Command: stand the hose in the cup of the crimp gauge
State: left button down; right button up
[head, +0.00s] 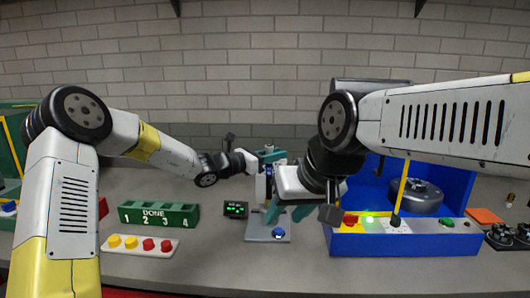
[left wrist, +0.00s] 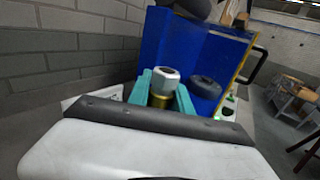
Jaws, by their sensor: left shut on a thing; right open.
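My left gripper (head: 270,156) is shut on the hose, high above the crimp gauge's grey base (head: 262,231). The hose's lower end and the cup cannot be made out.
A small display (head: 235,209) with green digits stands left of the gauge. A green numbered DONE rack (head: 158,214) and a tray of yellow and red buttons (head: 140,246) are further left. A blue machine (head: 440,243) with buttons and a lever stands close on the right.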

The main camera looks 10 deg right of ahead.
aim_at(267, 166)
pick_arm(q)
jog(key=shift+f, duration=1.7)
jog(key=c, duration=1.1)
grip_release()
jog(key=shift+f, duration=0.1)
jog(key=v, duration=0.8)
jog(key=shift+s, duration=0.1)
